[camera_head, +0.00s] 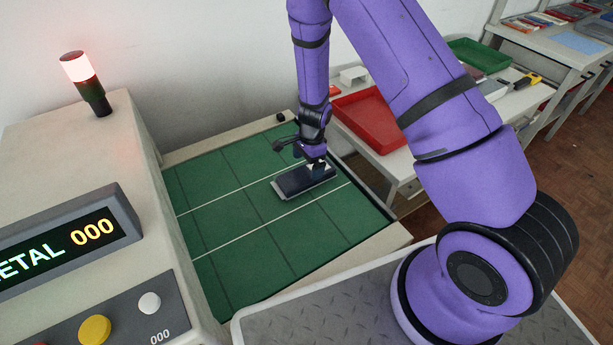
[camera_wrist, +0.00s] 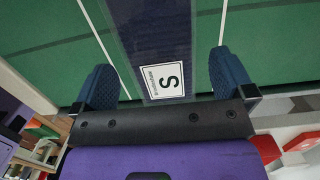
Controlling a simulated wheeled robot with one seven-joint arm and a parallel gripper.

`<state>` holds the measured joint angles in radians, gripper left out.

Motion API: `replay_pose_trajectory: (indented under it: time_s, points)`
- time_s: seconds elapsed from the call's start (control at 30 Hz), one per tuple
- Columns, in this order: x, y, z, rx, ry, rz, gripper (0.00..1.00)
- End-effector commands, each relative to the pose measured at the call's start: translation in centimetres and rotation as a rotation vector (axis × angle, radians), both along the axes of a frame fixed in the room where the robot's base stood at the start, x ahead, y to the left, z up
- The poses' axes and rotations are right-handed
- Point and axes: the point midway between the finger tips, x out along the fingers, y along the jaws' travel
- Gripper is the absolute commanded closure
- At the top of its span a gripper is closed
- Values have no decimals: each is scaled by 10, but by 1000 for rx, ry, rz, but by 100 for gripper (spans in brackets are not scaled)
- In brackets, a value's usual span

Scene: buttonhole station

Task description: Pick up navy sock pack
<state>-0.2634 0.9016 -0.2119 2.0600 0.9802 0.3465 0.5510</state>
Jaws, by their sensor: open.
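The navy sock pack (camera_head: 302,181) lies flat on the green gridded surface, across a white line. In the wrist view the pack (camera_wrist: 163,42) shows clear edges and a white label with an S. My gripper (camera_head: 318,166) is directly above the far right end of the pack. In the wrist view its two blue fingers (camera_wrist: 165,82) are apart, one on each side of the pack's label end, with nothing held between them. I cannot tell whether the fingers reach down to the surface.
A machine with a lit display (camera_head: 60,250) and buttons stands at the left, with a glowing signal lamp (camera_head: 78,68) on top. A red tray (camera_head: 374,116) sits on a bench beyond the green surface, with a green tray (camera_head: 478,55) farther back. The near green surface is clear.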

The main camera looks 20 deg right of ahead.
Motion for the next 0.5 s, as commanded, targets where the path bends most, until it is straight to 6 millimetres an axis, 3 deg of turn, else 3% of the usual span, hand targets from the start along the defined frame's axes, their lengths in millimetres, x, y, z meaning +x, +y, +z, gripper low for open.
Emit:
replay_pose_trajectory:
  time_s: [0.23, 0.5]
  points:
    - [-3, 4, -35, 1, 2, -2, 0]
    - [-3, 5, -44, 0, 0, -1, 0]
